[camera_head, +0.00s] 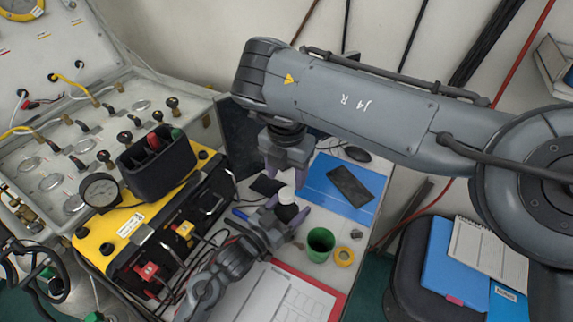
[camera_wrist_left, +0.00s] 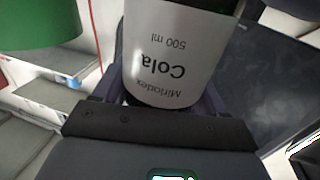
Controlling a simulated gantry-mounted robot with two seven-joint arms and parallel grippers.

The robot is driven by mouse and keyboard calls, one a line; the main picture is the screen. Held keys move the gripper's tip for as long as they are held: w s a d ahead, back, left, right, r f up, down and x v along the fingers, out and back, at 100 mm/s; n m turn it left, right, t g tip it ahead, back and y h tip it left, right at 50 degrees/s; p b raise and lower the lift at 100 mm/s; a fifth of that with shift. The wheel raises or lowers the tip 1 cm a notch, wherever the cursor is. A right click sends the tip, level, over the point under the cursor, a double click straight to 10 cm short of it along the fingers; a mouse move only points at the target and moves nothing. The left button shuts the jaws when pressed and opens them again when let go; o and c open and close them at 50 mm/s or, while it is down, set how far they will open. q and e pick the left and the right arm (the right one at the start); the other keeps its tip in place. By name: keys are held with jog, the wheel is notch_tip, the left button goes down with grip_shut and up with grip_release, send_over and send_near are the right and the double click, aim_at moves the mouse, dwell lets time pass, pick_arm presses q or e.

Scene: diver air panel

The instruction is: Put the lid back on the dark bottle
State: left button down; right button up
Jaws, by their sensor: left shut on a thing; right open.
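The dark bottle (camera_head: 287,212) stands between the fingers of my left gripper (camera_head: 284,216), which is shut on it. In the left wrist view the bottle (camera_wrist_left: 180,50) shows a white label with upside-down "Cola 500 ml" print and dark parts above and below. A small white piece (camera_head: 286,194) shows at the bottle's top in the head view; I cannot tell whether it is the lid or part of the bottle. My right gripper (camera_head: 287,172) is open just above the bottle, pointing down. No separate lid is clearly visible.
A green cup (camera_head: 320,243) and a yellow tape roll (camera_head: 344,256) stand right of the bottle. A blue folder (camera_head: 325,175) with a dark phone-like slab (camera_head: 350,186) lies behind. A red-edged clipboard (camera_head: 335,296) is in front. The yellow-black air panel (camera_head: 120,238) is at left.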

aim_at(287, 193)
jog(key=shift+f, duration=2.9)
grip_shut()
jog(key=shift+o, duration=0.7)
grip_release()
jog(key=shift+r, duration=0.15)
notch_tip(287, 193, up, 12)
